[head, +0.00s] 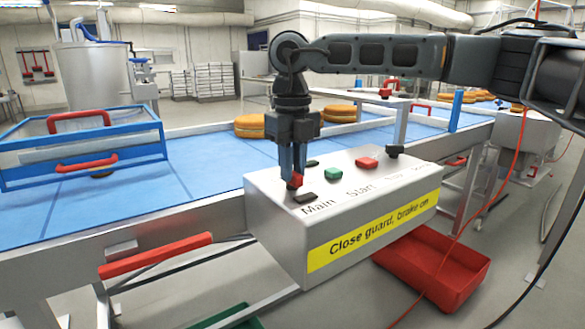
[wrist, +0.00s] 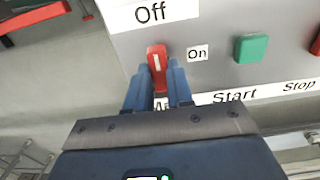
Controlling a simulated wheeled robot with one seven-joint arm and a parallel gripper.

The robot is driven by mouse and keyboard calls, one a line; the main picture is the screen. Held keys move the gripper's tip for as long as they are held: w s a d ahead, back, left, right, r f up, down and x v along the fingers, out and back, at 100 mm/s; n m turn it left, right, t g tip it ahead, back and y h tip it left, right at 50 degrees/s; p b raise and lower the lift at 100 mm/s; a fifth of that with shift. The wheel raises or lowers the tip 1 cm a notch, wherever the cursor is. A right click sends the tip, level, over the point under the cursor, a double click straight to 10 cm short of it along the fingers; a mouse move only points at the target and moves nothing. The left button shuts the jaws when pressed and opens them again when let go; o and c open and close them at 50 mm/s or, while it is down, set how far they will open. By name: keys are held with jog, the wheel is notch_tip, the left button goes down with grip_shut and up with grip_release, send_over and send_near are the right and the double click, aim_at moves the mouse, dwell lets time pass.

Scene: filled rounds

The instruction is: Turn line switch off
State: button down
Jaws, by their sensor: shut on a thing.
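The line switch is a small red handle with a white mark (wrist: 157,58) on top of a grey control box (head: 268,215). In the head view the red handle (head: 295,181) shows at the box's left end, by the word Main. My gripper (head: 293,176) points down and its blue fingers are shut on the handle; the fingers also show in the wrist view (wrist: 160,78). In the wrist view the handle stands upright, its free end towards the Off label (wrist: 150,12). The On label (wrist: 197,52) is to its right. The fingers partly hide the handle's lower end.
A green button (head: 333,174), a red button (head: 367,163) and a black knob (head: 393,151) stand right of the switch. Behind runs a blue conveyor (head: 215,160) with round cakes (head: 250,126) and a blue-framed guard (head: 85,150). A red bin (head: 440,268) is below.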

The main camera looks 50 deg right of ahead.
dwell(0.4)
jog(key=c, duration=1)
grip_release()
notch_tip(320, 180, up, 8)
jog(key=shift+f, duration=0.1)
